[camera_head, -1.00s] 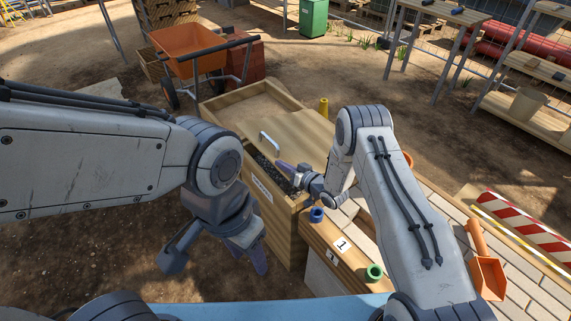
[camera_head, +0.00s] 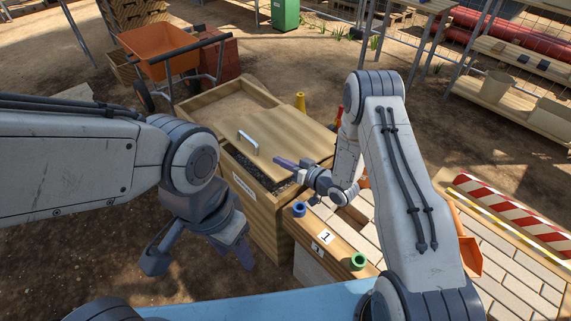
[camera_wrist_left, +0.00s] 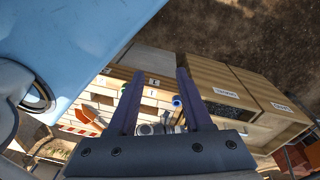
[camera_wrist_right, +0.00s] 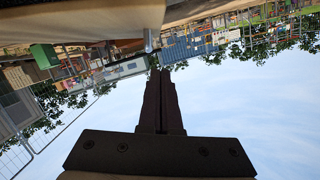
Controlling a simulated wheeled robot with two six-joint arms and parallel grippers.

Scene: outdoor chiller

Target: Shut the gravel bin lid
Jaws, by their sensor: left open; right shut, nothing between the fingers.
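The gravel bin (camera_head: 268,212) is a wooden box with a label on its front. Its wooden lid (camera_head: 285,140) has a metal handle (camera_head: 248,143). A strip of dark gravel (camera_head: 240,160) shows between the lid and the front wall. I cannot tell how far the lid is raised. My right gripper (camera_head: 280,162) is shut and empty, close to the lid's front edge and right of the handle. In the right wrist view its fingers (camera_wrist_right: 160,75) point toward the handle (camera_wrist_right: 148,40). My left gripper (camera_head: 200,258) is open and empty, in front of the bin's left side.
An orange wheelbarrow (camera_head: 160,48) stands behind the bin. A brick-patterned surface (camera_head: 490,255) with a wooden edge, a blue ring (camera_head: 299,209) and a green ring (camera_head: 358,261) lies right of it. Bare ground is free at left.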

